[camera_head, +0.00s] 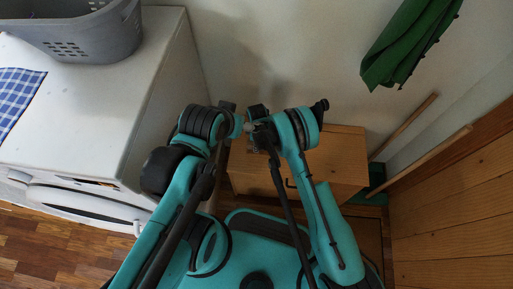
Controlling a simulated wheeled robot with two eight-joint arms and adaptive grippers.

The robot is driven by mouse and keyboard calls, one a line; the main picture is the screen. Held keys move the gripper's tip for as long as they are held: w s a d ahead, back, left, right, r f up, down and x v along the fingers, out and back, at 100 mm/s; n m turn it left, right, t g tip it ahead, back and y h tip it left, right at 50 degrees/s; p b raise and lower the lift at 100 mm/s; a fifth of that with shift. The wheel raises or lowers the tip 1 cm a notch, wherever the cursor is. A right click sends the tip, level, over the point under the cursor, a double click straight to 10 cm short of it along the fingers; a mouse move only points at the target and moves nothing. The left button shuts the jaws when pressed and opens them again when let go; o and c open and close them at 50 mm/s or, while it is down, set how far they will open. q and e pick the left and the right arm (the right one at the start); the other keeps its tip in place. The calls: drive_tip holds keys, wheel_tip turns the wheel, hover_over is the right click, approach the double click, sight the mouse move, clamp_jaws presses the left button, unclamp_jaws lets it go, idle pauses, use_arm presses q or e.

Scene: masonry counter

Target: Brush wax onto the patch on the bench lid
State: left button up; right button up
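A wooden bench (343,146) stands against the wall in the middle of the view. Its light brown lid shows mostly to the right of my arms. My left gripper (228,106) is a small dark shape at the end of the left arm, at the bench's left end. My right gripper (256,120) is close beside it, over the left part of the bench. Arm links partly cover both grippers, so I cannot tell whether they are open or hold anything. I cannot make out a brush, wax or the patch on the lid.
A white washing machine (110,110) stands at the left with a grey basket (85,40) and a blue checked cloth (18,92) on top. A green cloth (408,42) hangs on the wall. Wooden poles (425,160) lean beside wood panelling (455,210) at the right.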

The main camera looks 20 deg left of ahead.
sight(252, 154)
drive_tip(key=shift+w+a, duration=0.2)
drive_tip(key=shift+w, duration=0.85)
drive_tip(key=shift+w+a, duration=0.2)
drive_tip(key=shift+w, duration=0.85)
drive_tip(key=shift+s+a, duration=0.15)
drive_tip(key=shift+a, duration=0.6)
drive_tip(key=shift+s+d, duration=0.2)
drive_tip(key=shift+s, duration=0.85)
drive_tip(key=shift+s+d, duration=0.15)
drive_tip(key=shift+s, duration=0.85)
drive_tip(key=shift+s+d, duration=0.2)
drive_tip(key=shift+s, duration=0.8)
drive_tip(key=shift+s+d, duration=0.2)
drive_tip(key=shift+s, duration=0.75)
drive_tip(key=shift+r+p, duration=1.3)
drive_tip(key=shift+r, duration=1.7)
